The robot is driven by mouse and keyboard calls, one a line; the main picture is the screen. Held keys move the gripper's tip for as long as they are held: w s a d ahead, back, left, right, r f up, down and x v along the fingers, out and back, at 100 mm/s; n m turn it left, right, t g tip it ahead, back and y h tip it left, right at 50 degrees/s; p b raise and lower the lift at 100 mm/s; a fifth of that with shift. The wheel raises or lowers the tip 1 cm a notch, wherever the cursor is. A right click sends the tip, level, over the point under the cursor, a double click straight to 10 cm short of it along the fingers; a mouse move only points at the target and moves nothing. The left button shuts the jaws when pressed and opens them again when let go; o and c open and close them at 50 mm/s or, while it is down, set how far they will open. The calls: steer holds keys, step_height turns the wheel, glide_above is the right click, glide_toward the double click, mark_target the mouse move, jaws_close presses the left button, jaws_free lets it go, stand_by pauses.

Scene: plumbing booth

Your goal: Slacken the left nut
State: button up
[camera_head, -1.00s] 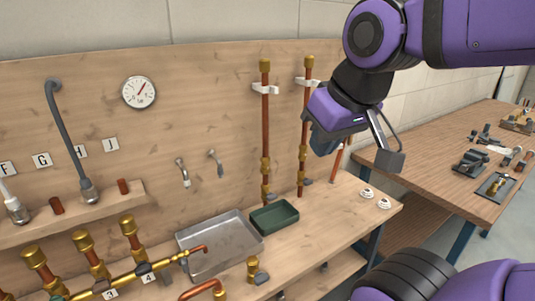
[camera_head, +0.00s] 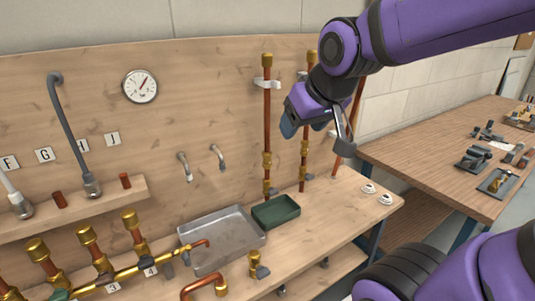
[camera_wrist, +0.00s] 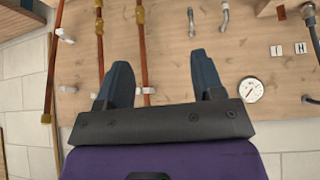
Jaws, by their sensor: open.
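Which one is the left nut is not marked. My gripper (camera_head: 290,127) is in front of the pipes, apart from the board. In the wrist view my gripper (camera_wrist: 158,58) is open and empty, its dark fingers wide apart, with pipes and brass fittings (camera_wrist: 140,14) beyond.
A green tray (camera_head: 289,217) and a metal tray (camera_head: 252,256) sit on the bench below the pipes. A brass manifold (camera_head: 125,276) with numbered tags is at lower left. Two white discs (camera_head: 385,199) lie near the bench's right edge. A gauge (camera_head: 140,86) hangs on the board.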

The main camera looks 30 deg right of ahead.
mark_target(270, 154)
steer(key=w+d+f+t+h, duration=0.1)
steer(key=w+d+f+t, duration=0.3)
steer(key=w, duration=0.6)
steer(key=w+d+f+t, duration=0.2)
steer(key=w+d+f, duration=0.2)
steer(key=w+f, duration=0.45)
steer(key=w+d+f+t+y, duration=0.1)
steer(key=w+d+f+t, duration=0.15)
steer(key=f, duration=0.35)
steer(key=w+d+f+t+y, duration=0.1)
steer(key=d+f+t, duration=0.15)
steer(key=f, duration=0.45)
steer(key=shift+n, duration=0.4)
steer(key=w, duration=0.3)
steer(key=w+a, duration=0.1)
steer(key=w, duration=0.7)
steer(key=shift+a+r, duration=0.15)
steer(key=shift+r, duration=0.1)
steer(key=c, duration=0.9)
